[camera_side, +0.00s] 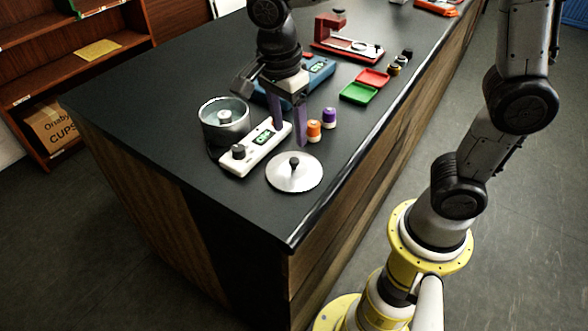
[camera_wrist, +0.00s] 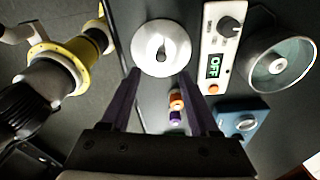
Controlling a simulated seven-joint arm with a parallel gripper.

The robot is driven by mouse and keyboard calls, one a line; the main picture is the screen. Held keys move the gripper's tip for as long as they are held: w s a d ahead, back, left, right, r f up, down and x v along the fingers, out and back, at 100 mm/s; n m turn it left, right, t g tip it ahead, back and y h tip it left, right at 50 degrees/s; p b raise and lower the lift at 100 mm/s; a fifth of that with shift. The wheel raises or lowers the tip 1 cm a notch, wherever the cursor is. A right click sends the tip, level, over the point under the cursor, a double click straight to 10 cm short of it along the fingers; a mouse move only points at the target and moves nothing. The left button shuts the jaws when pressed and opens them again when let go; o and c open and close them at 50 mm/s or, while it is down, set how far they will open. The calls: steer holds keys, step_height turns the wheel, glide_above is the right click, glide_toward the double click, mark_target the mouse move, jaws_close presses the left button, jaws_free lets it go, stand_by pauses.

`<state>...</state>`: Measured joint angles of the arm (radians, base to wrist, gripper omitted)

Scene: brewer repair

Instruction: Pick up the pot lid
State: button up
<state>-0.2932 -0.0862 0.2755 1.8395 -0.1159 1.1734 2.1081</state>
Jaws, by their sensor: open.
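The pot lid (camera_side: 294,171) is a round silver disc with a black knob, lying flat on the dark counter near its front corner. In the wrist view the pot lid (camera_wrist: 161,48) is ahead of the fingertips, roughly between their lines. My gripper (camera_side: 289,138) has purple fingers pointing down and stands above the counter, behind the lid in the side view. In the wrist view my gripper (camera_wrist: 155,85) is open, with nothing between its fingers. The pot (camera_side: 225,122) is open-topped, left of the lid; it also shows in the wrist view (camera_wrist: 280,62).
A white control box (camera_side: 256,149) with a knob and green display lies between pot and lid. Orange (camera_side: 314,131) and purple (camera_side: 329,117) capped bottles stand close to my fingers. A blue device (camera_side: 318,70), green tray (camera_side: 359,92) and red tray (camera_side: 373,77) are farther back.

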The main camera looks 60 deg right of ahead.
mark_target(294, 160)
steer(key=f, duration=0.2)
steer(key=d+f, duration=0.1)
steer(key=f, duration=0.5)
steer(key=shift+d+f, duration=0.2)
steer(key=shift+f, duration=0.05)
jaws_close()
